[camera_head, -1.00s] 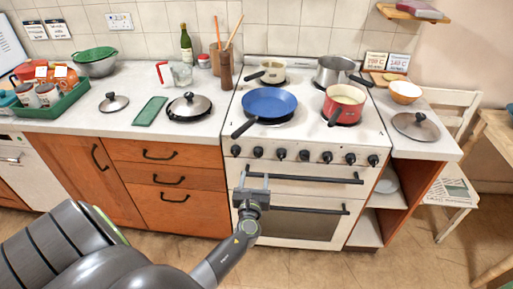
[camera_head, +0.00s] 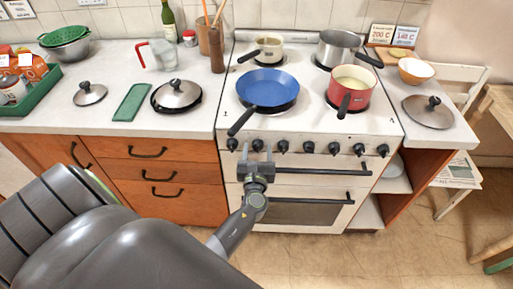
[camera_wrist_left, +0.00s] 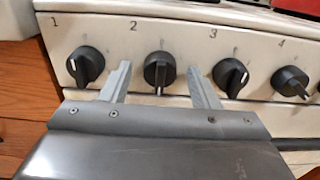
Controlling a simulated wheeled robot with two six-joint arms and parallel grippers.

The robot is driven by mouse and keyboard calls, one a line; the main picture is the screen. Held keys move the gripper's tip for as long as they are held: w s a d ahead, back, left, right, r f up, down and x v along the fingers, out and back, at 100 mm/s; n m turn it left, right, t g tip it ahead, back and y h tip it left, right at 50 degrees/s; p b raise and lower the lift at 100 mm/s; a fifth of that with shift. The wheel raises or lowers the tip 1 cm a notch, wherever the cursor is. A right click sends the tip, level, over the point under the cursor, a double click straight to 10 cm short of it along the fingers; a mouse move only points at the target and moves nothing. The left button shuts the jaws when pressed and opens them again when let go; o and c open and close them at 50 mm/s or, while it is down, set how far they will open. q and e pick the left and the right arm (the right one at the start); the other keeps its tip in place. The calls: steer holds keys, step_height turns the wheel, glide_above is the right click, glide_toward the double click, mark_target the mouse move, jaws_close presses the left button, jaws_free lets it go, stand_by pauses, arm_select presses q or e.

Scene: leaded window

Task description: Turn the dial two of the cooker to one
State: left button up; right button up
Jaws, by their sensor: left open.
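The cooker (camera_head: 300,215) is white with a row of black dials along its front. Dial two (camera_wrist_left: 159,70), below the printed 2, has its raised bar standing about upright. It also shows in the head view (camera_head: 257,145), just above my left gripper. My left gripper (camera_head: 257,158) is open and points at the panel. In the left wrist view its fingers (camera_wrist_left: 158,82) stand either side of dial two, with gaps; contact cannot be told. Dial one (camera_wrist_left: 85,65) is left of the fingers and dial three (camera_wrist_left: 230,75) right. My right gripper is not in view.
A black oven handle (camera_head: 318,171) runs close by my gripper. A blue pan (camera_head: 268,87) sits on the hob with its handle (camera_head: 241,121) over the front edge, above the dials. A red pot (camera_head: 352,82) stands to the right. Drawers (camera_head: 165,173) are at left.

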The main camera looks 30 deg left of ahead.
arm_select(q)
steer(key=shift+c, duration=0.5)
steer(key=c, duration=0.9)
